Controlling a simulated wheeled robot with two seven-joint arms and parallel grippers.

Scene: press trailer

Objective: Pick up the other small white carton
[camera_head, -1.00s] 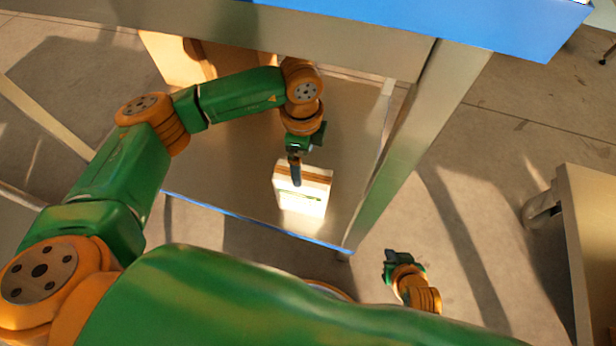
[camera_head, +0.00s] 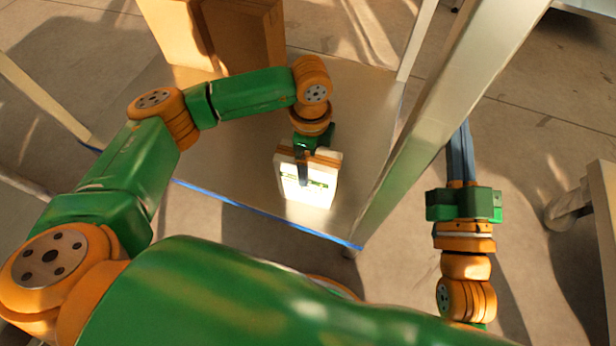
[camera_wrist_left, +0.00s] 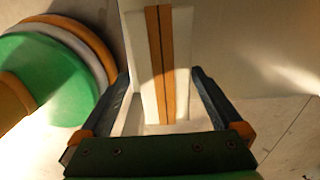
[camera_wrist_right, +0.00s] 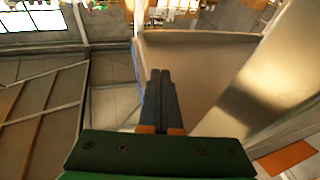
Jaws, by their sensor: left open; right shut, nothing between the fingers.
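The small white carton (camera_head: 325,188) stands on the metal lower shelf near its front edge in the head view. It has a brown tape strip, which shows well in the left wrist view, where the carton (camera_wrist_left: 182,70) lies between the fingers. My left gripper (camera_head: 303,172) is at the carton from above. In the left wrist view the left gripper (camera_wrist_left: 165,100) is open, with one finger on each side of the carton. My right gripper (camera_head: 459,150) is shut and empty, out to the right of the table leg. Its fingers also show together in the right wrist view (camera_wrist_right: 160,90).
A large brown cardboard box (camera_head: 245,35) stands at the back of the shelf (camera_head: 230,150). A metal table leg (camera_head: 440,110) rises between the carton and my right gripper. Another metal structure (camera_head: 605,200) stands at the far right.

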